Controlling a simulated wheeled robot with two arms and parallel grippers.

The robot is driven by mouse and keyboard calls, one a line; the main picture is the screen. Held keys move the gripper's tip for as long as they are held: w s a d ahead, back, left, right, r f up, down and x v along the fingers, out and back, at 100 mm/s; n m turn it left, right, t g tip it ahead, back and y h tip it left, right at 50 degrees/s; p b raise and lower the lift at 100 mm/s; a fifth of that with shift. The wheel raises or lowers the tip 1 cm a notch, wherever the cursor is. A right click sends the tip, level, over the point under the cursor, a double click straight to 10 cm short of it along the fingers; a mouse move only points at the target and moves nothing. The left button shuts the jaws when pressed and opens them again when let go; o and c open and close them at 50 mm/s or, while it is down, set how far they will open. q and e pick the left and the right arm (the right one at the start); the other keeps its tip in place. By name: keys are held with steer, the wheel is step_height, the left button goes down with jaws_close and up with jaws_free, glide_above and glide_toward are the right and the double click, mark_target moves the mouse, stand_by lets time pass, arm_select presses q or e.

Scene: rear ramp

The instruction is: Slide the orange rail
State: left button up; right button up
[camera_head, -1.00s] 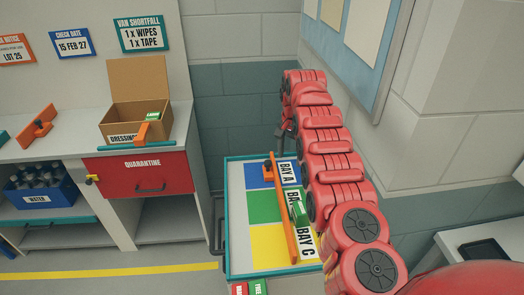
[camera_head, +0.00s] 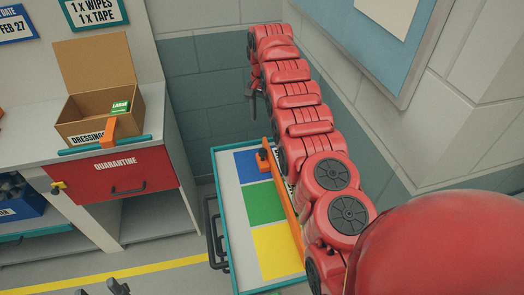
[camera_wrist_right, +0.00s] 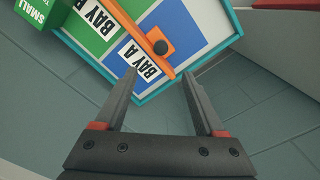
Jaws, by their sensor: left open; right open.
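The orange rail (camera_head: 287,207) lies lengthwise on the tray marked with blue, green and yellow bays. Its knobbed block (camera_head: 263,157) is at the far end by the blue bay. In the right wrist view the rail (camera_wrist_right: 132,30) and its dark round knob (camera_wrist_right: 160,47) are beyond my open right gripper (camera_wrist_right: 160,74), with nothing between its fingers. In the head view my right gripper (camera_head: 254,88) is partly hidden by my arm, which also covers the rail's right side. My left gripper (camera_head: 103,288) is open, only its tips showing at the bottom edge.
The teal-edged tray (camera_head: 222,215) has a dark handle at its left. A green box (camera_wrist_right: 38,14) marked SMALL is on it beside the rail. A cardboard box (camera_head: 98,112) stands on the counter above the red quarantine drawer (camera_head: 115,178). A wall board is at right.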

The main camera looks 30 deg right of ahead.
steer(key=b, duration=0.6)
glide_above(263, 150)
step_height(263, 150, down, 7)
steer(key=shift+f, duration=0.2)
steer(key=shift+s+d+f+p, duration=0.15)
steer(key=shift+f+p, duration=0.2)
steer(key=shift+p, duration=0.35)
steer(key=f, duration=0.6)
steer(key=shift+a+p, duration=0.3)
steer(key=shift+p, duration=0.05)
steer(key=shift+f, duration=0.35)
steer(key=shift+d, duration=0.1)
jaws_close()
